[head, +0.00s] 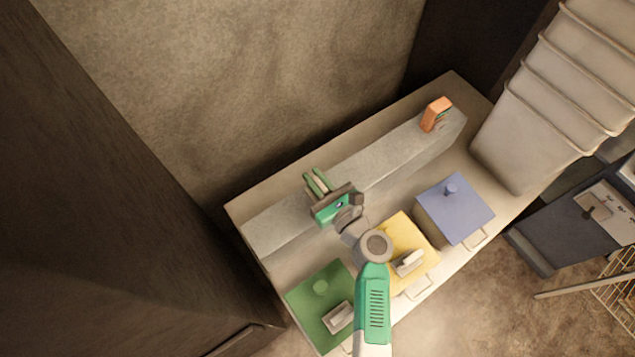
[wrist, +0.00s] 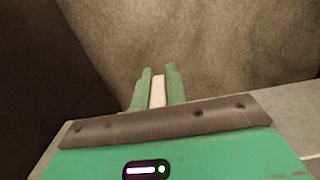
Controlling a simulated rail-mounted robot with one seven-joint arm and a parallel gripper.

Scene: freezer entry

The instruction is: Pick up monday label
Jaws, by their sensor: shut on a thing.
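My gripper (head: 318,182) is over the left part of the grey ledge at the back of the counter. In the wrist view, its two green fingers (wrist: 158,90) are closed on a narrow pale piece (wrist: 158,91), seen edge-on. I take this piece to be the monday label, but no writing on it can be read. Its upper end shows between the fingers, and the gripper body hides what lies below. In the head view the piece is too small to make out.
A green box (head: 310,299), a yellow box (head: 401,233) and a blue box (head: 455,208) stand on the counter (head: 246,209). An orange item (head: 436,114) sits at the ledge's (head: 385,160) right end. Stacked pale bins (head: 520,130) stand at right. A wall rises behind.

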